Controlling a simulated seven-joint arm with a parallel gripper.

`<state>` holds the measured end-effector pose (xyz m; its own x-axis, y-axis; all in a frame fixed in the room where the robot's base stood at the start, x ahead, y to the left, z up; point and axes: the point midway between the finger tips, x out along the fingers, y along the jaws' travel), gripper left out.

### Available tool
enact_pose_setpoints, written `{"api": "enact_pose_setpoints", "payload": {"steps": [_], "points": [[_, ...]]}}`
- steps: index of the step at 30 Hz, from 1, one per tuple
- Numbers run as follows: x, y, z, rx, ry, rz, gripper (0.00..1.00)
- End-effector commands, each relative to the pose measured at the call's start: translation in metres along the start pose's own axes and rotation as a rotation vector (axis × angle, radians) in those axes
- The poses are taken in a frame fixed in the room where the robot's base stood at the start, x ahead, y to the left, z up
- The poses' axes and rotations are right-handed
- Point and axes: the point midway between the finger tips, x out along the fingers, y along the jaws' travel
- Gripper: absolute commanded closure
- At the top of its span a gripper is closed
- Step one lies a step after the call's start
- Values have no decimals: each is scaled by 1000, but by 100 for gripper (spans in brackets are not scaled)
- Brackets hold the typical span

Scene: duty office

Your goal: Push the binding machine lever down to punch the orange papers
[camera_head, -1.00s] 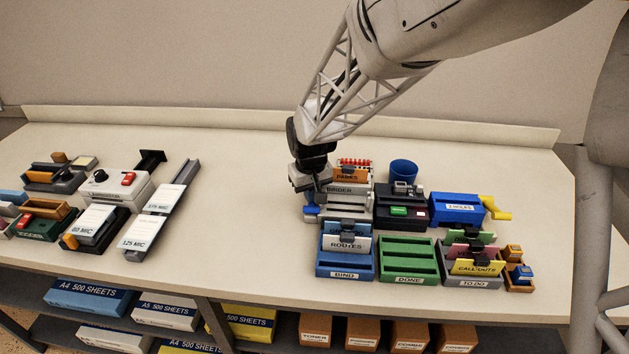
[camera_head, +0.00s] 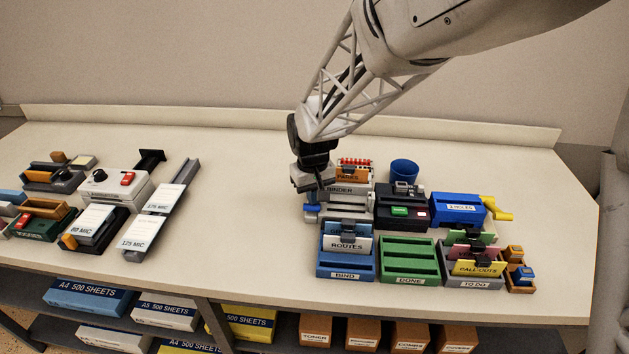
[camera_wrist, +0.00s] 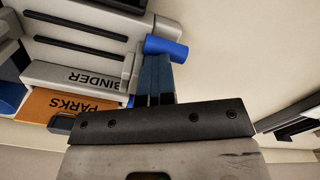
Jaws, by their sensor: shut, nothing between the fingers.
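The grey binding machine labelled BINDER (camera_head: 345,209) stands at the back of the desk group; its slotted top shows in the wrist view (camera_wrist: 75,42). The orange papers labelled PARKS (camera_wrist: 62,108) stand upright at its back edge and are partly hidden by my arm in the head view. The lever's blue cylindrical handle (camera_wrist: 166,47) is beside the machine, on a grey lever arm (camera_wrist: 133,60). My gripper (camera_head: 312,196) is shut and empty over the machine's left side. In the wrist view its fingertips (camera_wrist: 156,62) are right at the handle; whether they touch cannot be told.
A black machine (camera_head: 404,225) and a blue crank punch (camera_head: 457,213) stand to the right. The blue BIND tray (camera_head: 345,274), green DONE tray (camera_head: 408,279) and grey TO DO tray (camera_head: 470,281) are in front. The desk left of my gripper (camera_head: 245,215) is clear.

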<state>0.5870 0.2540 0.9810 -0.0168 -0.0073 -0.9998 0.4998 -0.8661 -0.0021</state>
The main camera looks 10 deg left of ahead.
Motion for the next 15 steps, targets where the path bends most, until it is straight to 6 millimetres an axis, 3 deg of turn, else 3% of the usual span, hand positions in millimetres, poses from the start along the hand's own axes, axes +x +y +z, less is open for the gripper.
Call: {"api": "enact_pose_setpoints", "payload": {"steps": [15], "points": [[-42, 1, -5, 0, 18, 3, 100]]}}
